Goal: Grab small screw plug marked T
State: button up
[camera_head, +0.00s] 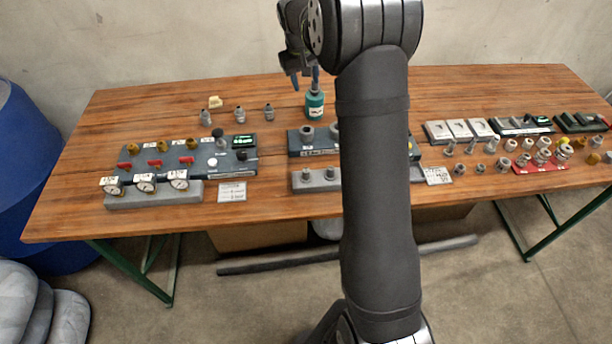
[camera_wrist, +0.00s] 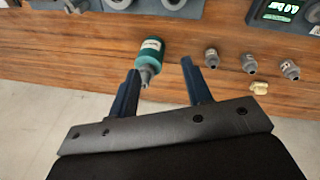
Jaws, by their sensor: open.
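No mark T can be read on any plug in either view. Three small grey threaded fittings (camera_head: 239,114) stand in a row at the back of the table, left of the green bottle (camera_head: 315,106). In the wrist view these grey fittings (camera_wrist: 249,63) are right of the fingers. More small plugs and fittings (camera_head: 503,164) stand at the table's right side, several of them grey. My gripper (camera_head: 306,79) is open and empty above the table's back edge. In the wrist view the green bottle (camera_wrist: 150,52) shows beyond and between the fingers of my gripper (camera_wrist: 161,70).
A gauge panel (camera_head: 190,160) with red valves and a lit display stands at left. A middle block (camera_head: 310,180) is partly hidden by my arm. A red tray (camera_head: 530,168) and pale plates (camera_head: 460,129) are at right. A small yellowish block (camera_head: 215,102) lies behind the grey fittings.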

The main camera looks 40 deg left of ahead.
jog(key=s+d+r+n+g, duration=0.1)
jog(key=s+d+n+g, duration=0.25)
jog(key=s+d, duration=0.95)
send_over(306, 170)
jog(key=shift+n+t+h, duration=0.3)
jog(key=shift+n+t, duration=0.05)
jog(key=f, duration=1.1)
jog(key=shift+w+f, duration=0.2)
jog(key=shift+f, duration=0.2)
jog(key=shift+s+f, duration=0.2)
jog(key=shift+f, duration=2.45)
jog(key=shift+c, duration=0.5)
grip_shut()
